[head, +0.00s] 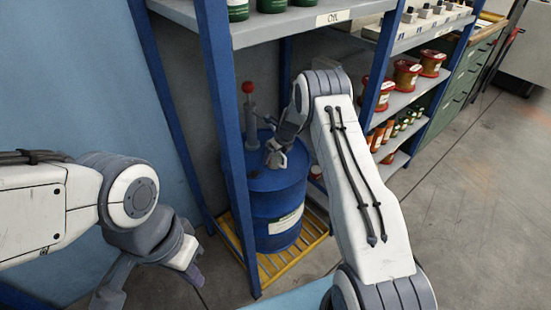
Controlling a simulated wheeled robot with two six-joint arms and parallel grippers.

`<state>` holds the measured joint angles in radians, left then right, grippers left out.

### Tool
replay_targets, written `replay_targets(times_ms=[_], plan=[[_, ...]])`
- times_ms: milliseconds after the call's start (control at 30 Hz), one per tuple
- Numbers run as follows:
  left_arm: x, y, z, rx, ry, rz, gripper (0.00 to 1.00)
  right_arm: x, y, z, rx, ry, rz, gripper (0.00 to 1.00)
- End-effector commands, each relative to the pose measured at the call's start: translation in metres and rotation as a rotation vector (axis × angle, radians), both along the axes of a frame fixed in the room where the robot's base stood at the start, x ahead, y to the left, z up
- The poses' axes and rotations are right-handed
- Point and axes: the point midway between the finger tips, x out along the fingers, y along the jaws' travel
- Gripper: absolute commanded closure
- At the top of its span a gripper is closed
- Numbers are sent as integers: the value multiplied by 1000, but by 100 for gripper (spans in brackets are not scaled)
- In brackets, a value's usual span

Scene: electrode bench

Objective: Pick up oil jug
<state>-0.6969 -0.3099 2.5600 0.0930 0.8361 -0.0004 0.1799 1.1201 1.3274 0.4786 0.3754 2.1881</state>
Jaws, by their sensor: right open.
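I cannot surely make out an oil jug. Several green containers with pale labels (238,10) stand on the upper shelf beside a tag that seems to read OIL; the top edge of the view cuts them off, so their shape is hidden. My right gripper (276,156) is open over the top of a blue drum (275,205), near the drum's pump, and nothing shows between its fingers. My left gripper (150,284) is low at the left, its fingers spread and empty, away from the shelves.
The drum stands on a yellow grate (272,267) behind a blue shelf post (222,100). A grey pump with a red knob (248,88) rises from it. Red spools (405,75) and small bottles fill the right shelves. Open floor (470,200) lies at the right.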

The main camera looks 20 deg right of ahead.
Motion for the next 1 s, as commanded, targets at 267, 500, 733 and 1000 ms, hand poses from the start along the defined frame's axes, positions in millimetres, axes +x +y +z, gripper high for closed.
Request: replay_targets(times_ms=[267, 500, 733, 1000], plan=[[0, 0, 0, 0, 0, 0, 100, 0, 0, 0, 0, 0, 0, 46], [0, 0, 0, 0, 0, 0, 100, 0, 0, 1, 0, -1, 0, 94], [0, 0, 1, 0, 0, 0, 100, 0, 0, 3, -1, -1, 0, 94], [0, 0, 4, 0, 0, 0, 100, 0, 0, 17, 1, -1, -1, 94]])
